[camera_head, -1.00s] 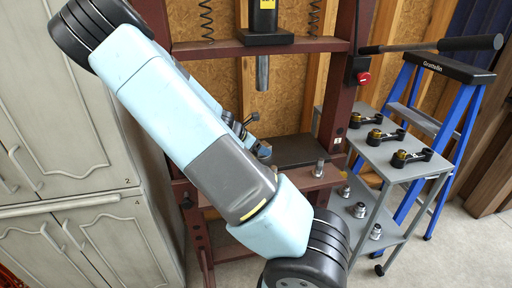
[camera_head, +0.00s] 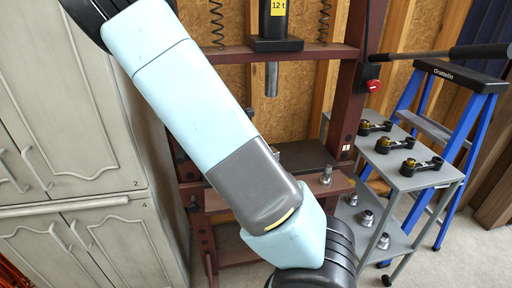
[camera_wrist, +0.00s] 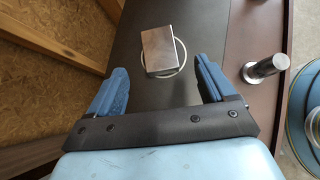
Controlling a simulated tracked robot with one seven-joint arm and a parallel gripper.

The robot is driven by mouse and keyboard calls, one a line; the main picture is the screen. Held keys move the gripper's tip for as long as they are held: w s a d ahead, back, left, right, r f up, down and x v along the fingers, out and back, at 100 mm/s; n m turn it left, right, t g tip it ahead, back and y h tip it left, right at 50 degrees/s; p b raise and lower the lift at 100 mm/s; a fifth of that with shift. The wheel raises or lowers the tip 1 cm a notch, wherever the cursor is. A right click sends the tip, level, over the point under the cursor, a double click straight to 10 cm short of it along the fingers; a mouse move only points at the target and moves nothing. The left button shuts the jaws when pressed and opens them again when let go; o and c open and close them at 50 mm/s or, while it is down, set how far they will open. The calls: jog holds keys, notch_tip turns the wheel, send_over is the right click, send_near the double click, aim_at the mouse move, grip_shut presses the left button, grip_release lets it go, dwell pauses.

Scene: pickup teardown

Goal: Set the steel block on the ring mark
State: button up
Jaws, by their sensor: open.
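The white ring mark (camera_wrist: 183,62) shows as an arc past the block's right and near sides. In the head view my arm hides the gripper, and I cannot make out the block for sure.
An upright steel pin (camera_wrist: 266,69) stands right of the plate on the red press frame (camera_head: 352,95). The press ram (camera_head: 272,80) hangs above the plate (camera_head: 305,155). A grey cart (camera_head: 405,172) and blue ladder (camera_head: 463,150) stand at the right, cabinets (camera_head: 80,110) at the left.

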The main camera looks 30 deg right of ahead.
jog(key=shift+s+a+r+m+y, duration=0.15)
jog(key=shift+s+m+y, duration=0.1)
jog(key=shift+s+m, duration=0.1)
jog(key=shift+s+a+r+m+y, duration=0.1)
jog(key=shift+s+r+m+y, duration=0.05)
jog(key=shift+s+m+y, duration=0.15)
jog(key=s+a+r+m+t+y, duration=0.1)
jog(key=s+a+r+m, duration=0.3)
jog(key=s+r, duration=0.4)
jog(key=s+a+r+m+t+y, duration=0.2)
jog(key=s+a+r+m+y, duration=0.2)
jog(key=s+r+m, duration=0.3)
jog(key=s+a+r+m+t+y, duration=0.2)
jog(key=s+a+r+m, duration=0.3)
jog(key=s+r, duration=0.4)
jog(key=shift+s+m+y, duration=0.15)
jog(key=shift+m+y, duration=0.5)
jog(key=shift+r, duration=0.1)
